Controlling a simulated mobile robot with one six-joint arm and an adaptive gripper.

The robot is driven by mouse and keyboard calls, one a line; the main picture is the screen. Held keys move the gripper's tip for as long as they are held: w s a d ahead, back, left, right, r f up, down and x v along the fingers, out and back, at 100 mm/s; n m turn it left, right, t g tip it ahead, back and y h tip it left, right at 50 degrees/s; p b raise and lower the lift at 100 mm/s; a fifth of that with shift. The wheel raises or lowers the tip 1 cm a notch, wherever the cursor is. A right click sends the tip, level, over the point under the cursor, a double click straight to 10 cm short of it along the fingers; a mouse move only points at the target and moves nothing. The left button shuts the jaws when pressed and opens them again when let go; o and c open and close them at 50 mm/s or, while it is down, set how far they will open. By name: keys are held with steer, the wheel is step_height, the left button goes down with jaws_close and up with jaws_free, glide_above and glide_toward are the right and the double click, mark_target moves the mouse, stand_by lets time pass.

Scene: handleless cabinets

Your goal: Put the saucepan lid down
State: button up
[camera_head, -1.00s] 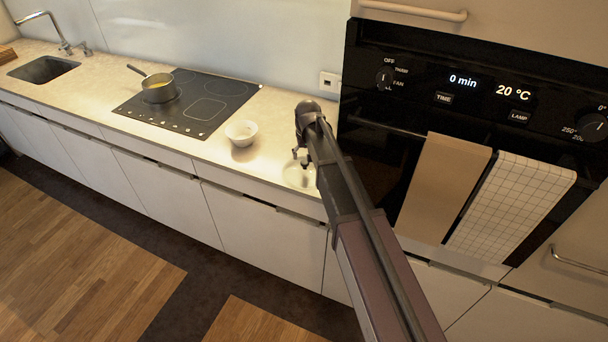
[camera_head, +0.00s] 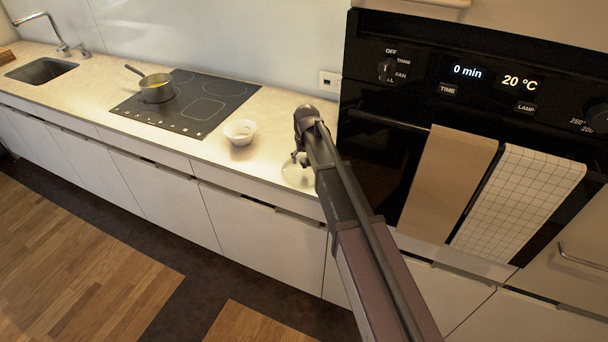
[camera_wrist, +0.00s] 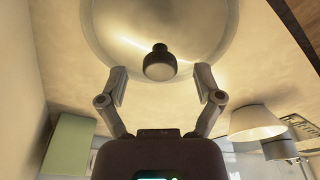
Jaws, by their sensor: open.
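The saucepan lid (camera_head: 293,176) lies on the counter near its front edge, partly hidden behind my arm in the head view. In the wrist view the lid (camera_wrist: 110,30) is a round, pale disc with a dark knob (camera_wrist: 160,65). My gripper (camera_wrist: 160,82) is open. Its two fingers stand apart on either side, just short of the knob, with visible gaps and no contact seen. In the head view my gripper (camera_head: 299,158) is small and close above the lid.
A white bowl (camera_head: 240,132) stands left of the lid. A saucepan (camera_head: 157,88) with yellow contents sits on the black hob (camera_head: 210,88). The black oven (camera_head: 400,100) with hanging towels (camera_head: 447,185) rises close on the right. Counter between bowl and lid is clear.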

steer(key=shift+w+f+b, duration=0.1)
steer(key=shift+f+b, duration=0.5)
steer(key=shift+f, duration=0.35)
jaws_close()
